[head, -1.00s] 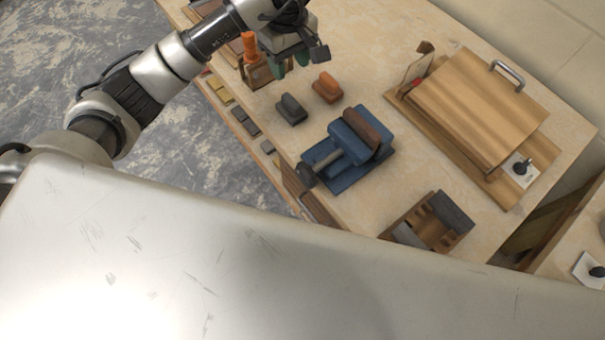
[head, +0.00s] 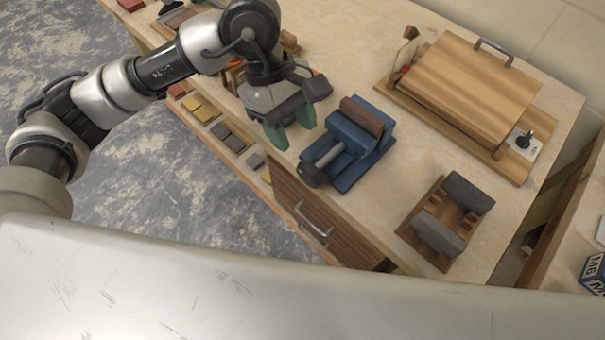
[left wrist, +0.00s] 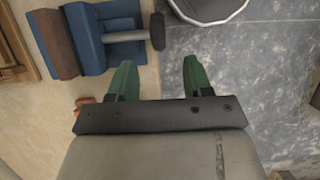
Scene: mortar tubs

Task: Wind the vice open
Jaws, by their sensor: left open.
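The blue vice (head: 350,150) sits on the bench top, with a brown block (head: 362,116) at its far end. Its grey screw ends in a dark handle (head: 312,175) near the bench's front edge. In the left wrist view the vice (left wrist: 105,27) is at upper left and the dark handle (left wrist: 157,31) at top centre. My left gripper (head: 292,131) has green fingers. It is open and empty, to the left of the vice and apart from the handle. It also shows in the left wrist view (left wrist: 159,68). My right gripper is out of view.
A wooden case (head: 475,85) with a metal handle stands at the back right. A wooden holder (head: 408,232) with grey blocks is right of the vice. A drawer front (head: 325,225) with a metal pull is below the bench edge. Grey floor lies to the left.

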